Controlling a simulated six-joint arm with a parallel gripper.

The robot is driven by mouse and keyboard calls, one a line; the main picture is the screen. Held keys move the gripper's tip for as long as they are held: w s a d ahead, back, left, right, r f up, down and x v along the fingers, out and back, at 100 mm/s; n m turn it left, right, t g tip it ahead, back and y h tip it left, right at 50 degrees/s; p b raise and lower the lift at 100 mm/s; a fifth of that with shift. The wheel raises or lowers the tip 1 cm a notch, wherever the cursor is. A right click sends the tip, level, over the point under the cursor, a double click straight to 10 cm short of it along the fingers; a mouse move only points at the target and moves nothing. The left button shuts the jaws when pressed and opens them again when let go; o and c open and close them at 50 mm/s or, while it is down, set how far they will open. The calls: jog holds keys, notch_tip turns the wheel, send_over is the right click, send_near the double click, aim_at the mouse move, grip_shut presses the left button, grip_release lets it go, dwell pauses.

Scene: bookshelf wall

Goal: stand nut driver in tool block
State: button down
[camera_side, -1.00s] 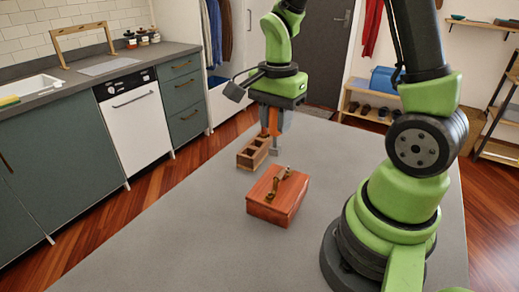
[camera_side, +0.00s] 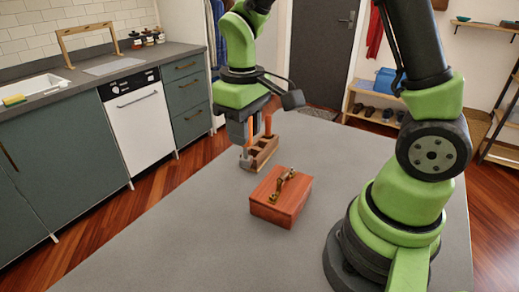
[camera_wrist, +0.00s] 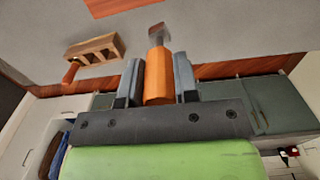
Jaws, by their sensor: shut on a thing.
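My gripper (camera_wrist: 159,82) is shut on the orange handle of the nut driver (camera_wrist: 158,70), whose grey end (camera_wrist: 156,34) points away from the wrist. In the side view, my gripper (camera_side: 246,148) holds the nut driver upright at the left of the wooden tool block (camera_side: 265,155), partly hiding it. The block also shows apart from the nut driver, left of it, in the wrist view (camera_wrist: 108,42). Another orange-handled tool (camera_side: 268,124) stands in the block, and its handle shows in the wrist view (camera_wrist: 71,73). I cannot tell the gap between the nut driver and the block.
A reddish wooden box (camera_side: 279,208) with a brass handle (camera_side: 283,182) on top stands nearer the side camera, close to the block. The grey table (camera_side: 185,225) is bare at front left. A counter with drawers (camera_side: 185,93) stands beyond the table's left edge.

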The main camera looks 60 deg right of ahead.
jog(key=w+d+f+m, duration=0.1)
jog(key=w+d, duration=0.4)
jog(key=d, duration=0.1)
jog(key=m, duration=0.1)
send_over(261, 150)
jog(key=w+a, duration=0.1)
jog(key=a, duration=0.1)
jog(key=f, duration=0.2)
jog(key=shift+w+a, duration=0.1)
jog(key=shift+w, duration=0.1)
jog(key=shift+f, duration=1.9)
jog(key=shift+f, duration=0.3)
jog(key=shift+f, duration=1.85)
